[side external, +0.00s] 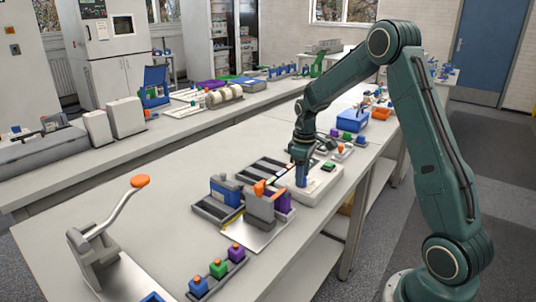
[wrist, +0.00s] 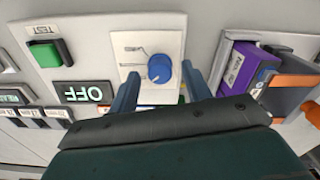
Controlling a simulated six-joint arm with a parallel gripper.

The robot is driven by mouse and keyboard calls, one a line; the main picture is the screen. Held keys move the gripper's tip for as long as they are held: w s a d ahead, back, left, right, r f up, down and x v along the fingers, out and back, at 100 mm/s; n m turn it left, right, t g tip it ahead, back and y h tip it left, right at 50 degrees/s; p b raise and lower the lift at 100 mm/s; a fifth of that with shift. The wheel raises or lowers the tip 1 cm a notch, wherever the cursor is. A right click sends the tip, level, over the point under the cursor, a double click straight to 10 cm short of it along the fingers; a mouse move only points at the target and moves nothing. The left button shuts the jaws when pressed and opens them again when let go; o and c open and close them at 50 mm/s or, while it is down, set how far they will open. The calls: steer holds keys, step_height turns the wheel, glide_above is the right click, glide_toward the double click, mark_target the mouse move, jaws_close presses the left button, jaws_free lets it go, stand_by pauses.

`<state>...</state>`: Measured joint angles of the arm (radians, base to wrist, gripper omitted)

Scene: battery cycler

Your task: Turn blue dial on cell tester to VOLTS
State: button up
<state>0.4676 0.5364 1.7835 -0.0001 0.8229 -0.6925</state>
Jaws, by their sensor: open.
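The blue dial (wrist: 160,68) sits on a white panel (wrist: 133,45) of the cell tester in the wrist view. Thin dark markings show on the panel to its upper left; I cannot read which setting the dial points to. My gripper (wrist: 159,82) is open, with one blue-grey finger on each side of the dial and clear space between finger and dial. In the side external view my gripper (side external: 301,178) points down over the white tester (side external: 318,187), and the dial is hidden there.
A green TEST switch (wrist: 45,53) and a display reading OFF (wrist: 86,93) are left of the dial. A holder with a purple cell (wrist: 247,68) and an orange part stands close on the right. A lever with an orange knob (side external: 140,181) stands at the front left bench.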

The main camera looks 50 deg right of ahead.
steer(key=shift+f, duration=0.25)
steer(key=shift+c, duration=0.5)
steer(key=c, duration=0.9)
steer(key=shift+m, duration=0.4)
steer(key=m, duration=0.3)
steer(key=shift+m, duration=2)
